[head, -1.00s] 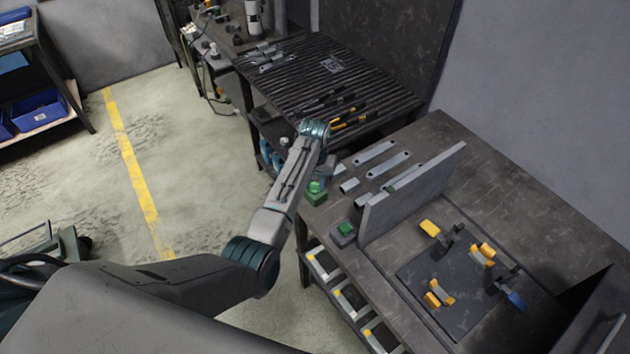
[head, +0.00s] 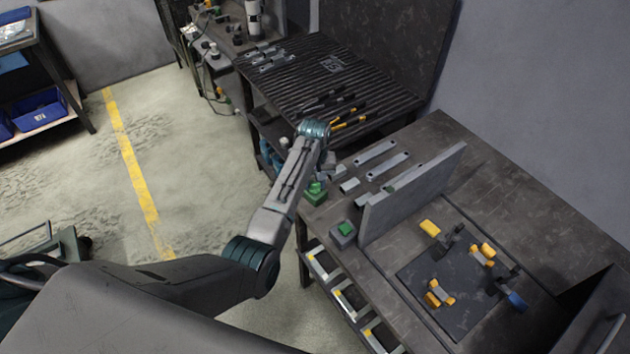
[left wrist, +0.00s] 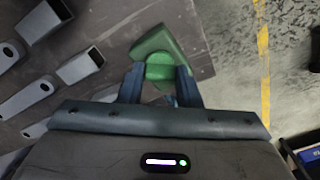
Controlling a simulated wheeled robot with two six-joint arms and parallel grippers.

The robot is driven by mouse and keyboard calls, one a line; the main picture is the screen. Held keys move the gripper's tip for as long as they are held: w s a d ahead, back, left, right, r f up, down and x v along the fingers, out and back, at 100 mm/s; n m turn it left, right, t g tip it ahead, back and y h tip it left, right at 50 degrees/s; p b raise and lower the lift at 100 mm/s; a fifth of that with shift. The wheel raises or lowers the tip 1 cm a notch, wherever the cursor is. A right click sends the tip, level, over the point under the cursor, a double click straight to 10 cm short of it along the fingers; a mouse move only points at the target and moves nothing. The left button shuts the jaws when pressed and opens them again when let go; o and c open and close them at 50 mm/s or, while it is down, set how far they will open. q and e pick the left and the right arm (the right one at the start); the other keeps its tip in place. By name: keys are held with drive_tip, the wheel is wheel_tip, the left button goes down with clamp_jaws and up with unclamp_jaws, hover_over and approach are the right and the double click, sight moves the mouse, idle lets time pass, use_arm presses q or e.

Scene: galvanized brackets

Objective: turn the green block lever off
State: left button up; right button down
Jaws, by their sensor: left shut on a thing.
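The green block lever (head: 315,194) is at the left edge of the dark workbench in the head view. My left gripper (left wrist: 160,75) is shut on the lever's green middle part, one blue finger on each side. In the head view my left gripper (head: 320,178) is mostly hidden by my arm and small. My right gripper is not in view.
Grey brackets (head: 376,152) and short square tubes lie beside the lever on the bench. An upright grey panel (head: 415,190) stands to the right. A grey box with a green button (head: 344,230) sits nearer me. A dark mat (head: 450,310) holds yellow-tipped clamps.

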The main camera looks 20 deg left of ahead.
sight(315, 183)
use_arm(q)
drive_tip(key=shift+r, duration=0.1)
idle(0.5)
drive_tip(key=o, duration=1)
drive_tip(key=shift+r, duration=0.1)
drive_tip(key=shift+r, duration=0.3)
wheel_tip(315, 183, up, 10)
drive_tip(key=b, duration=0.3)
